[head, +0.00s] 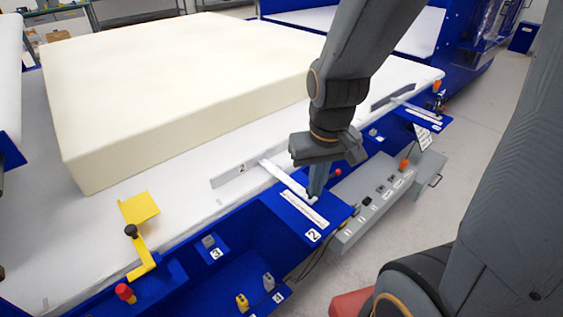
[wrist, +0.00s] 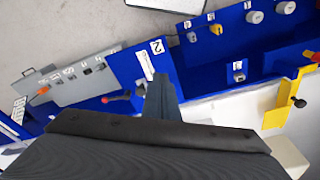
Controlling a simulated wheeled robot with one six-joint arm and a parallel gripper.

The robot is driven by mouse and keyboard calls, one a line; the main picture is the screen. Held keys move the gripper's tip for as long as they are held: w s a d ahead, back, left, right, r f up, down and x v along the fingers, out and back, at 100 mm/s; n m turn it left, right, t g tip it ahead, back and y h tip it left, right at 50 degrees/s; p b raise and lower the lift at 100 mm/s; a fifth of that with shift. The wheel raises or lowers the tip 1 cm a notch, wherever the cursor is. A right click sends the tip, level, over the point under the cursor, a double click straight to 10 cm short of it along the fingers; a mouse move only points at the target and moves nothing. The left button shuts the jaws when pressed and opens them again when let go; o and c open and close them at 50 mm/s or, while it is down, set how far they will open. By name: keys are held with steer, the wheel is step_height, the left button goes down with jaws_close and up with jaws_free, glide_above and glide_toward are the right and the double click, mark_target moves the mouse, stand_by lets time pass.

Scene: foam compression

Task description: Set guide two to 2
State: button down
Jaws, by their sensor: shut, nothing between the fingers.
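In the wrist view my gripper (wrist: 161,80) is beside the scale (wrist: 145,66) and the "2" label (wrist: 156,46). The scale reading is too small to tell, and I cannot tell whether the fingertips touch the guide.
A large cream foam block (head: 180,90) lies on the bed behind the guide. A yellow crank lever (head: 141,240) and red button (head: 124,292) are at front left. A grey control box (head: 375,200) stands right of the bracket. Another guide's bracket (head: 420,115) is farther back.

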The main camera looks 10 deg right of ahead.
steer(key=c, duration=2.5)
jaws_free()
steer(key=o, duration=1)
steer(key=w+d+f+m, duration=0.1)
steer(key=m, duration=0.2)
steer(key=w+d+m+y, duration=0.1)
steer(key=m, duration=0.2)
steer(key=w+f+m, duration=0.1)
steer(key=w+m, duration=0.1)
steer(key=shift+d+f+m+g+b, duration=0.3)
steer(key=shift+d+m+g+b, duration=0.05)
steer(key=shift+d+m+g, duration=0.05)
steer(key=w+d+f+m+y, duration=0.3)
steer(key=w+d+m, duration=0.3)
steer(key=m, duration=0.7)
steer(key=shift+t, duration=0.4)
steer(key=x, duration=0.5)
steer(key=w+a+x, duration=0.1)
steer(key=x, duration=0.2)
steer(key=shift+w, duration=0.1)
steer(key=shift+c, duration=0.3)
jaws_close()
